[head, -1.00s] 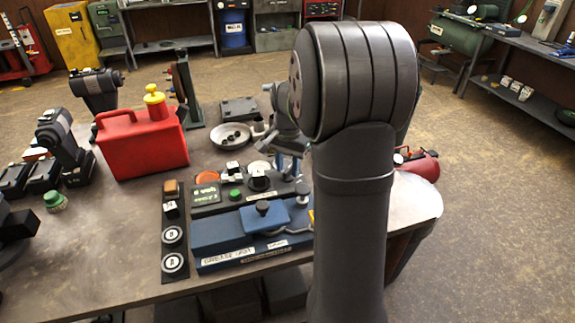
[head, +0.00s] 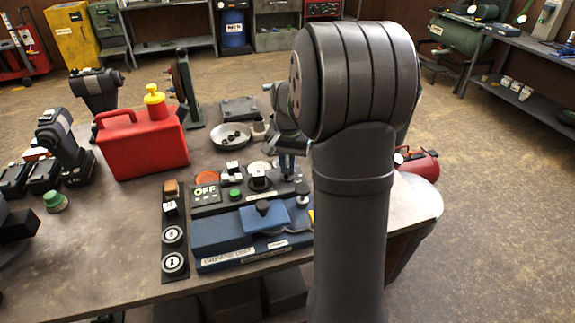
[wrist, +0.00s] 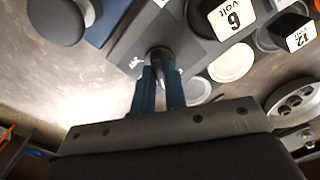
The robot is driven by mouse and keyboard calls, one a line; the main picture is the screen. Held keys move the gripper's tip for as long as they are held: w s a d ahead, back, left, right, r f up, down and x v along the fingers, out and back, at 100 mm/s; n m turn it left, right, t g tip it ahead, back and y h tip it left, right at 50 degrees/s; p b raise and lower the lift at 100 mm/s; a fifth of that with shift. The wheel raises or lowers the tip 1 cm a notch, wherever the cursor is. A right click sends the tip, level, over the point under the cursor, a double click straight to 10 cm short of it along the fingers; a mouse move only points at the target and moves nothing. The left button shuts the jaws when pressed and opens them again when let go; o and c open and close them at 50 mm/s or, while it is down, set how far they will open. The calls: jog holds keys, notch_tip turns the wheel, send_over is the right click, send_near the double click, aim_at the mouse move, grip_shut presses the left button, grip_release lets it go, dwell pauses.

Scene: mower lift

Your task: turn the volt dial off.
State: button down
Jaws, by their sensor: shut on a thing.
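The volt dial is a small dark knob (wrist: 160,58) at a corner of the dark charger panel (wrist: 137,43) in the wrist view. My gripper (wrist: 160,75) is shut on it, with one blue finger on each side. Only the dial's top part shows between the fingers. My gripper's blue fingers (head: 288,165) show there at the panel's right end, partly behind my arm.
A block marked 6 volt (wrist: 235,15) and one marked 12 volt (wrist: 300,38) stand close beside my gripper. A blue case (head: 225,230) lies in front of the panel. A red fuel can (head: 142,142) stands at the left. A metal bowl (head: 231,137) is behind.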

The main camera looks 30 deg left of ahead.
aim_at(287, 169)
jog(key=n, duration=0.6)
jog(key=shift+n, duration=0.3)
dwell(0.4)
jog(key=c, duration=1.5)
grip_release()
jog(key=shift+o, duration=0.2)
jog(key=shift+r, duration=0.15)
notch_tip(287, 169, up, 17)
jog(key=shift+r, duration=1.6)
jog(key=w+d, duration=0.4)
jog(key=d, duration=1.2)
jog(key=shift+w+d, duration=0.15)
jog(key=shift+d, duration=0.15)
